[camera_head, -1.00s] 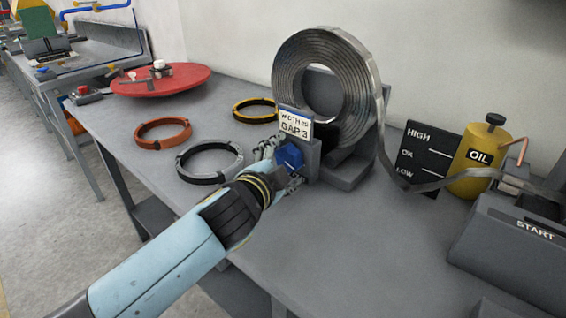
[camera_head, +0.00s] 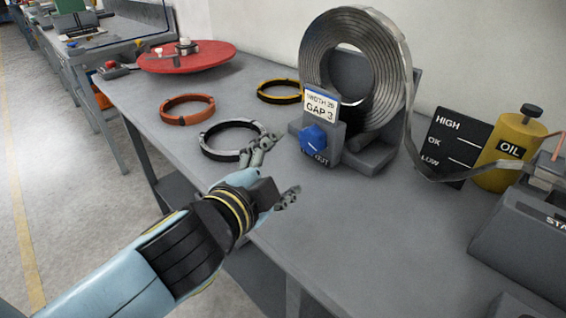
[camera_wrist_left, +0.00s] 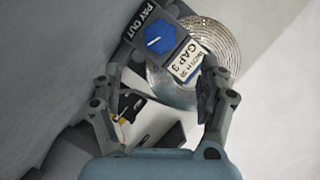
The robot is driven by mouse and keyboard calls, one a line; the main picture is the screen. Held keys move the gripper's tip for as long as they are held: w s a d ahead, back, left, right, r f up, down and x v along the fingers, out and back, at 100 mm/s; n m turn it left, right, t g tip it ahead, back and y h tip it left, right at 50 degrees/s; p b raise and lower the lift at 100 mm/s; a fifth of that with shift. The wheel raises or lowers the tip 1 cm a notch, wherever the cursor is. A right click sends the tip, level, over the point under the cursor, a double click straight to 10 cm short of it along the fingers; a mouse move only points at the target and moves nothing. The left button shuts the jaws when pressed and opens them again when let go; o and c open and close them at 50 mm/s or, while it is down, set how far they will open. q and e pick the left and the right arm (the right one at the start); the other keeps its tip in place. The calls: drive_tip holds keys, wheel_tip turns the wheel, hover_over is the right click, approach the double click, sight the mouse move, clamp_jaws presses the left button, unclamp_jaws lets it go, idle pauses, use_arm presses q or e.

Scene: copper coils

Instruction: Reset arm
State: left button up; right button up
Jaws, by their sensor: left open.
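My left gripper (camera_head: 276,172) is open and empty over the table, in front of the coil stand and apart from it. Its two fingers also show in the left wrist view (camera_wrist_left: 160,98), spread wide. Beyond them is a blue knob (camera_head: 314,139) on a grey housing with a label reading GAP 3 (camera_head: 321,105). The knob also shows in the left wrist view (camera_wrist_left: 159,39), near PAY OUT lettering. My right gripper is in neither view.
A metal strip coil (camera_head: 312,60) stands behind the housing. Orange (camera_head: 187,119), black-and-grey (camera_head: 204,149) and yellow (camera_head: 262,96) rings lie left of it. A level board (camera_head: 440,143), an oil can (camera_head: 490,176) and a START box (camera_head: 510,235) stand right. The table's front middle is clear.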

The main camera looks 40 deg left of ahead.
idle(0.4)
use_arm(q)
drive_tip(key=s+a+n+g, duration=0.1)
drive_tip(key=a+f+n+g, duration=0.1)
drive_tip(key=s+a+n+g+y, duration=0.1)
drive_tip(key=n, duration=0.1)
drive_tip(key=shift+s+a+f, duration=0.2)
drive_tip(key=shift+s+a, duration=0.1)
drive_tip(key=shift+a, duration=0.05)
drive_tip(key=shift+s+a+f+n+g, duration=0.1)
drive_tip(key=shift+s+f+n+g, duration=0.25)
drive_tip(key=shift+s+g, duration=0.2)
drive_tip(key=shift+s+a+f+n+g, duration=0.1)
drive_tip(key=shift+s+f+n+g, duration=0.2)
drive_tip(key=shift+s+g, duration=0.25)
drive_tip(key=s+d+f+n+g+h, duration=0.2)
drive_tip(key=s+d+g+h, duration=0.3)
drive_tip(key=s, duration=0.5)
drive_tip(key=s+a+f+g+y+b, duration=0.1)
drive_tip(key=a+f, duration=0.1)
drive_tip(key=f, duration=1.2)
drive_tip(key=s+a+f+g+b, duration=0.1)
drive_tip(key=f+g, duration=0.1)
drive_tip(key=f, duration=1.1)
drive_tip(key=s+a+f+g+b, duration=0.1)
drive_tip(key=s+f, duration=1.7)
drive_tip(key=shift+s+f+n, duration=0.2)
drive_tip(key=shift+n, duration=0.15)
